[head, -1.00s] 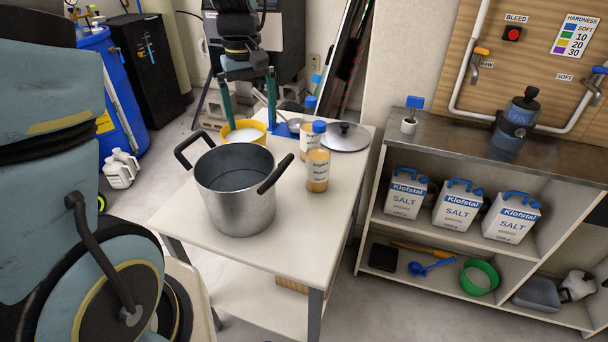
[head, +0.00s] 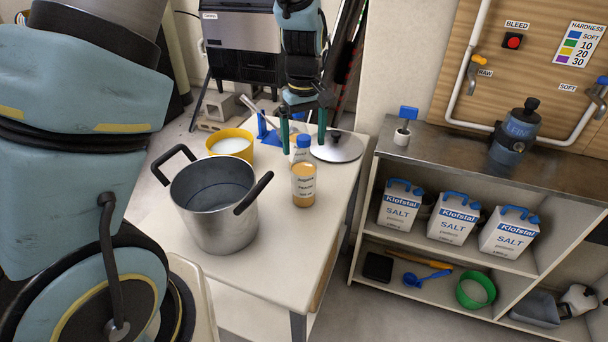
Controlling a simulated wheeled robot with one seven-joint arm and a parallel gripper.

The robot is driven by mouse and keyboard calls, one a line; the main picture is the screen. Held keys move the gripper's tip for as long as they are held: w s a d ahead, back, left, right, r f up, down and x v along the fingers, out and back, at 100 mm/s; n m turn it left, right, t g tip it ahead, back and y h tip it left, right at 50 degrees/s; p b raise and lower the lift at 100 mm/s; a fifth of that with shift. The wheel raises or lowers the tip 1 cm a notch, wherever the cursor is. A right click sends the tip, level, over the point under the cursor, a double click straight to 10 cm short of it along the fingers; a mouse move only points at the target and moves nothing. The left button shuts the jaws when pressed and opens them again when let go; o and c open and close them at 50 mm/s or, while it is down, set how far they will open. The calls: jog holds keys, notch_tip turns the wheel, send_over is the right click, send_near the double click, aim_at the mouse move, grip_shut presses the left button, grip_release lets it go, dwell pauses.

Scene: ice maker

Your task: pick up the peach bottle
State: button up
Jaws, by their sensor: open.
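The peach bottle (head: 303,187), with peach-coloured contents and a pale label, stands upright on the white table (head: 262,270), right of the steel pot. A blue cap (head: 303,142) shows above it. A second bottle overlaps it from behind and is mostly hidden, so I cannot tell which bottle the cap belongs to. My gripper (head: 303,146) points down at the far side of the bottles, its two green fingers apart. In the picture the fingers lie left and right of the cap. I cannot tell whether they touch a bottle. Nothing is held.
The steel pot (head: 215,215) with black handles stands close left of the bottles. A yellow bowl (head: 231,147) of white stuff is behind it. A pot lid (head: 338,147) lies right of my gripper. A shelf with salt cartons (head: 453,218) stands to the right.

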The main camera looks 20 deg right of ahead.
aim_at(304, 149)
jog(key=shift+f, duration=1.55)
jog(key=shift+a, duration=0.1)
jog(key=shift+c, duration=0.2)
grip_shut()
